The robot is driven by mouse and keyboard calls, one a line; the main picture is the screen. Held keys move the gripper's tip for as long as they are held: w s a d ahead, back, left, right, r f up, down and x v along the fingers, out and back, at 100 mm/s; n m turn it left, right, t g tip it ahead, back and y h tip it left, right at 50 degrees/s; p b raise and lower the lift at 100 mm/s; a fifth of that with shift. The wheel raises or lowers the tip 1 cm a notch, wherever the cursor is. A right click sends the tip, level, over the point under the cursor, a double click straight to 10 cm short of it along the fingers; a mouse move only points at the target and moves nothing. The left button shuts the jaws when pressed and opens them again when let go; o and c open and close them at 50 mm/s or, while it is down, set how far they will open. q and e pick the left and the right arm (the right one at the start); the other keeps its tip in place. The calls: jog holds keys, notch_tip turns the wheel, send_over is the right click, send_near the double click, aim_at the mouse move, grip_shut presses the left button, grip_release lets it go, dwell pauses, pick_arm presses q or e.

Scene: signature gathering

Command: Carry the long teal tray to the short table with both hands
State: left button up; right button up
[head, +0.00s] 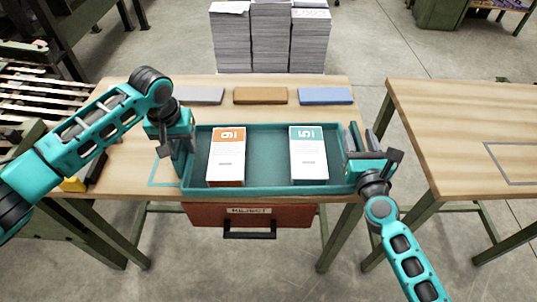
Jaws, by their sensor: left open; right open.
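The long teal tray (268,178) rests on the wooden table in front of me, near its front edge. Inside it stand two paper stacks, one with an orange label (227,157) at left and one with a teal label (308,155) at right. My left gripper (183,152) is open at the tray's left end wall. My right gripper (358,148) is open at the tray's right end wall. I cannot tell whether the fingers straddle or touch the walls.
Grey (198,96), brown (260,96) and blue (325,96) blocks lie behind the tray. A red drawer labelled REJECT (215,213) hangs under the table front. Another wooden table (450,115) with a marked outline stands at right across a gap. Tall paper stacks (270,40) stand behind.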

pick_arm(q)
grip_shut()
pick_arm(e)
grip_shut()
dwell(0.4)
pick_arm(q)
jog(key=shift+w+r, duration=0.1)
jog(key=shift+r, duration=0.05)
pick_arm(e)
jog(key=shift+r, duration=0.2)
